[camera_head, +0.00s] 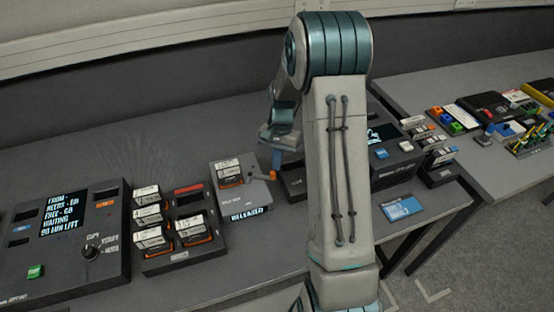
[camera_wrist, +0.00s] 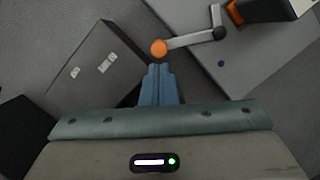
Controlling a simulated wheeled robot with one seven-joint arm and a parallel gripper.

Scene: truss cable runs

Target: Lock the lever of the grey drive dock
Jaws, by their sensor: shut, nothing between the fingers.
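The grey drive dock (camera_head: 258,196) stands on the desk left of my arm, with a drive (camera_head: 229,172) seated on top and a small display reading "RELEASED" on its front. Its lever (camera_head: 262,174) sticks out to the right and ends in an orange knob (camera_head: 275,175). In the wrist view the dock (camera_wrist: 270,62) fills the upper right, and the lever (camera_wrist: 190,41) runs left from its dark pivot to the orange knob (camera_wrist: 159,48). My gripper (camera_wrist: 160,68) is shut and empty, its fingertips close to the knob. I cannot tell whether they touch it.
A dark box (camera_wrist: 88,72) lies left of the fingers in the wrist view. Left of the dock stand a rack (camera_head: 190,203) of drives and a dark console (camera_head: 105,215) with a screen. Right of my arm are a blue card (camera_head: 402,208) and other devices.

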